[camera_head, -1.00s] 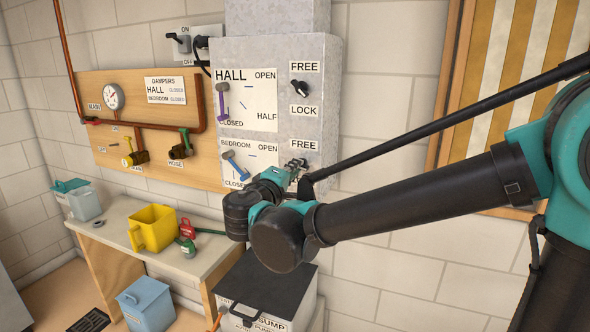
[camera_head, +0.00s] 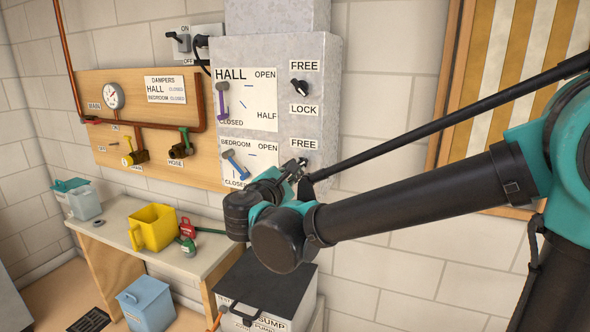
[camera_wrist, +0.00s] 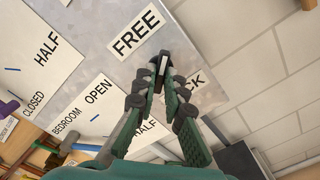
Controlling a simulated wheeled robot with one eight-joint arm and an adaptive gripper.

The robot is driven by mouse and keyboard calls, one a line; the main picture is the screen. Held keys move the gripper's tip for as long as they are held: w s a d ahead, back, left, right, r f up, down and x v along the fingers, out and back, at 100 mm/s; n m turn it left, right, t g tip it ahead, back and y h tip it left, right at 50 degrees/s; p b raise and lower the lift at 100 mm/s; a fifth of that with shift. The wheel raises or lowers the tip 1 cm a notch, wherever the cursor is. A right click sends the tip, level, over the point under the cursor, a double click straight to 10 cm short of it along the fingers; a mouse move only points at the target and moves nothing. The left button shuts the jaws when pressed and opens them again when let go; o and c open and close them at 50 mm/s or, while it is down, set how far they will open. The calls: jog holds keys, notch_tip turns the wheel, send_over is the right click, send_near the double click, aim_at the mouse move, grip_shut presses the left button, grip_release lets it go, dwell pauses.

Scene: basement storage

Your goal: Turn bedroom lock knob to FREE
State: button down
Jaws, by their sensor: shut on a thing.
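The bedroom lock knob (camera_wrist: 161,64) is a small dark knob with a pale mark, on the right part of the grey metal panel (camera_head: 322,95). In the wrist view my gripper (camera_wrist: 160,75) has its fingertips closed around it. The FREE label (camera_wrist: 136,33) is above the knob, and my fingers partly cover the LOCK label (camera_wrist: 194,81). In the head view my gripper (camera_head: 298,168) reaches the panel under the lower FREE label (camera_head: 304,144). My fingers hide most of the knob there, so its exact pointing is hard to tell.
The hall lock knob (camera_head: 299,88) is above on the same panel. The blue bedroom lever (camera_head: 236,165) and purple hall lever (camera_head: 222,102) are to the left. A bench (camera_head: 120,235) with a yellow jug (camera_head: 153,228) stands lower left, and a black-lidded box (camera_head: 268,283) is below.

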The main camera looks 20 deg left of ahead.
jog(key=shift+n, duration=0.7)
jog(key=c, duration=1.6)
grip_release()
jog(key=s+a, duration=0.1)
jog(key=s, duration=1.1)
